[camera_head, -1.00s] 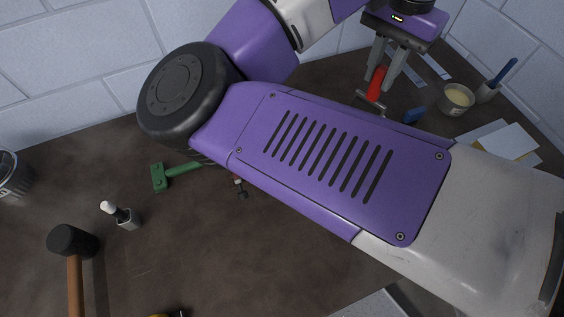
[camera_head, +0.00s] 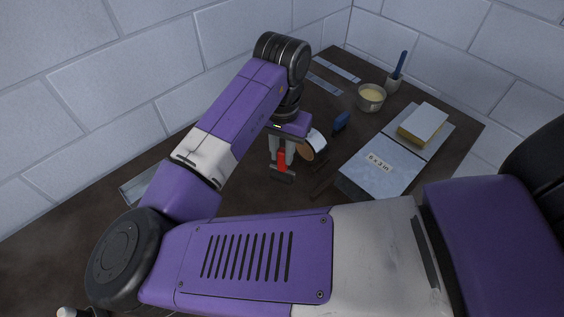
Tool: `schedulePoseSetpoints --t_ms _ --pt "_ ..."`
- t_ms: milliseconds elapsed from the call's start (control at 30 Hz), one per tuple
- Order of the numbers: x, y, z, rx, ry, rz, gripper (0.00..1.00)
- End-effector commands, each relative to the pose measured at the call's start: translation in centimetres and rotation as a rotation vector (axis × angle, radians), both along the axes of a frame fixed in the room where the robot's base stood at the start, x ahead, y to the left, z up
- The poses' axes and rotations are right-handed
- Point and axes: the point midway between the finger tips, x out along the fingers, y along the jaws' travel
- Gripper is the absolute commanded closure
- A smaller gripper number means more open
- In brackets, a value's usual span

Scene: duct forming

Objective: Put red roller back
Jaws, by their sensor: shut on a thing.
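The red roller (camera_head: 281,160) has a short red handle and a grey-dark roller head at its lower end. My gripper (camera_head: 281,148), at the end of the purple arm, points down and is shut on the red handle. The roller hangs head-down over the dark table. I cannot tell how far its head is above the table top. No stand or holder for the roller can be made out, and my arm hides much of the table in front.
A blue item (camera_head: 341,122) and a brown-and-white round thing (camera_head: 314,146) lie right of the gripper. Brick walls enclose the back.

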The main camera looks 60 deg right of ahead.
Motion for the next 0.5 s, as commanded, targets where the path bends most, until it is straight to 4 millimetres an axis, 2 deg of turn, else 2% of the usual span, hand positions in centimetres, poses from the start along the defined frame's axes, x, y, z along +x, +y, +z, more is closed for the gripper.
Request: schedulePoseSetpoints --t_ms 233,400,500 --pt "0.0 0.0 -1.6 0.001 0.0 0.001 1.0" --pt "0.0 0.1 -3.9 0.002 0.0 0.002 1.0" --pt "0.0 0.0 -4.6 0.0 0.0 0.001 1.0"
